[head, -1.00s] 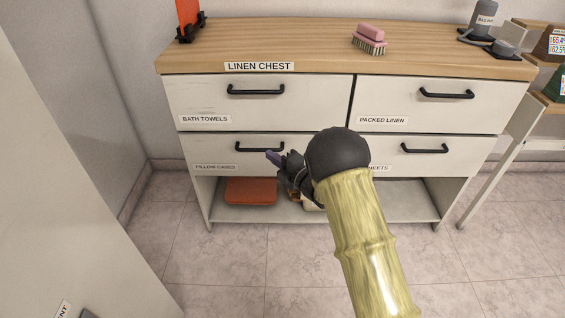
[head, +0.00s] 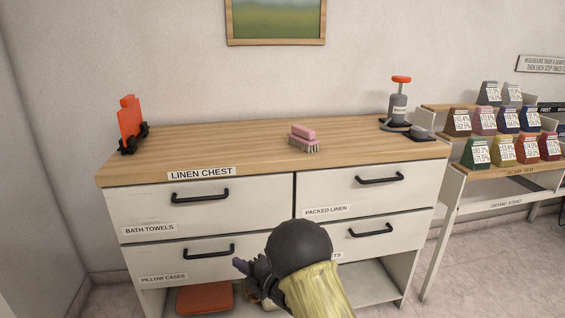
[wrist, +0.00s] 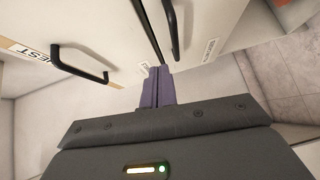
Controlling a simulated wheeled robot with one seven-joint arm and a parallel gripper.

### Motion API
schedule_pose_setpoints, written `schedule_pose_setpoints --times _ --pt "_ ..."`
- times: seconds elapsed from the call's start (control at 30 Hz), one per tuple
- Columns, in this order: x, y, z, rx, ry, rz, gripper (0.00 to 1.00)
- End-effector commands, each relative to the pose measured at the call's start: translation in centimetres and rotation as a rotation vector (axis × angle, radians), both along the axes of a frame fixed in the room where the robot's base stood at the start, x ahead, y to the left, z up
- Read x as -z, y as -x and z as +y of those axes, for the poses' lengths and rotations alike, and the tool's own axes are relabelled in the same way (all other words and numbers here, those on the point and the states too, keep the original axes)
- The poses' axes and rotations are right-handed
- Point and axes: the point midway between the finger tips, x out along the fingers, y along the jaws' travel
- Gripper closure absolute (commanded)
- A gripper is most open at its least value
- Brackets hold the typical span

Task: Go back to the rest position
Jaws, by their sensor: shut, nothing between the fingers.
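My gripper (head: 241,265) is in front of the lower drawers of the linen chest (head: 200,210), partly hidden behind my arm's dark round joint in the head view. In the wrist view the purple fingers of my gripper (wrist: 158,72) are together with nothing between them. They point toward the chest's drawer fronts, and black handles (wrist: 80,66) show beyond them. All the drawers that I see look closed. My arm covers part of the lower right drawer and its label.
On the chest top stand a pink brush (head: 304,138), an orange item in a black holder (head: 130,125) and a grey pump-like device (head: 398,105). An orange folded item (head: 204,297) lies on the bottom shelf.

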Motion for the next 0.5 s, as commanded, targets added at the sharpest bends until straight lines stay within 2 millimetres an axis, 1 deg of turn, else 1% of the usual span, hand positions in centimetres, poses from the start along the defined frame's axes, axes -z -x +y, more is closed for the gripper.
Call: schedule_pose_setpoints --times 0.03,0.07,0.13,0.17,0.2,0.27,0.3,0.37,0.4,0.47,0.5 --pt "-1.1 -0.7 -1.5 0.060 -0.002 0.050 1.00" --pt "-1.4 -1.1 -2.5 0.101 -0.004 0.090 1.00" --pt "-2.3 -1.7 -5.1 0.207 -0.014 0.197 1.00" --pt "-2.6 -1.9 -6.3 0.256 -0.021 0.247 1.00" --pt "-3.0 -1.9 -8.0 0.323 -0.035 0.315 1.00" --pt "-3.6 -1.7 -10.4 0.420 -0.058 0.414 1.00" --pt "-3.9 -1.5 -12.0 0.487 -0.077 0.479 1.00" --pt "-4.3 -0.7 -14.4 0.584 -0.111 0.578 1.00" --pt "-4.6 -0.1 -15.9 0.650 -0.137 0.644 1.00" --pt "-4.9 1.2 -18.2 0.749 -0.176 0.742 1.00" --pt "-5.1 2.3 -19.6 0.813 -0.205 0.806 1.00"
